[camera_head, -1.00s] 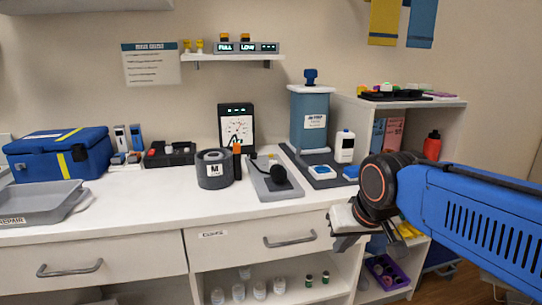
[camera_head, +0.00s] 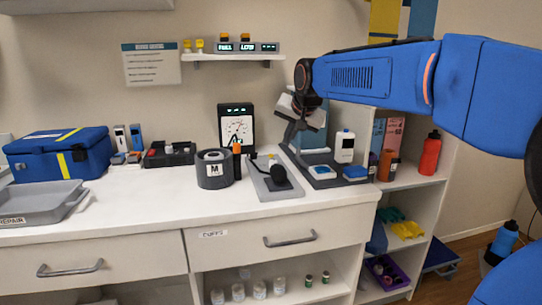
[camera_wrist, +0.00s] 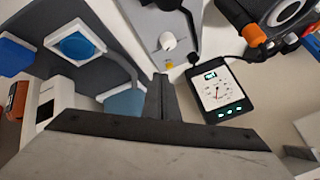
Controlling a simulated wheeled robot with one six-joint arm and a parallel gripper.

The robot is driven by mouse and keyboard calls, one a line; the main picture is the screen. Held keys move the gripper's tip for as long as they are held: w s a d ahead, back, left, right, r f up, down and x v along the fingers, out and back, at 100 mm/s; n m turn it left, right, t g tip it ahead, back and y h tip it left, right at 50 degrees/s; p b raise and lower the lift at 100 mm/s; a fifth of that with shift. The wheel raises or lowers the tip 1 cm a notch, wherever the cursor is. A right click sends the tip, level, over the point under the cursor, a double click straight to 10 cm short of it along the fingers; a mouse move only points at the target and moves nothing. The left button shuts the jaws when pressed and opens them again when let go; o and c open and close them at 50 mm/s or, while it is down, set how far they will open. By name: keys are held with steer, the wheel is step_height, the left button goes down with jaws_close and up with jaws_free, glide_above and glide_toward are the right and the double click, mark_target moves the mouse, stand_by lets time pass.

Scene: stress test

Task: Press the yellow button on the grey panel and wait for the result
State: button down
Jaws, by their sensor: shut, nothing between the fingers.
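The grey panel (camera_head: 288,192) lies on the white counter, with a black ball-topped lever standing on it. In the wrist view the panel (camera_wrist: 143,22) shows a white knob (camera_wrist: 168,41) and the small yellow button (camera_wrist: 170,66) at its near end. My gripper (camera_head: 287,142) is above the counter, behind the panel, in front of the blue container. In the wrist view its fingers (camera_wrist: 160,80) are together and empty, their tips appearing just below the yellow button. I cannot tell the height gap; no contact shows. A black dial display (camera_head: 236,126) stands behind the panel.
A dark cuff roll marked M (camera_head: 213,170) and an orange-topped cylinder stand left of the panel. A dark tray (camera_head: 322,182) with a white bottle (camera_head: 344,146) and blue-topped items is at the right.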

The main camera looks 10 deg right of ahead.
step_height(320, 180, up, 3)
steer(key=m+t, duration=0.1)
steer(key=m, duration=0.1)
glide_above(272, 158)
steer(key=shift+r, duration=0.15)
steer(key=shift+f, duration=4.45)
steer(key=shift+f, duration=0.1)
steer(key=shift+f, duration=0.3)
steer(key=shift+f, duration=0.5)
steer(key=shift+r, duration=0.95)
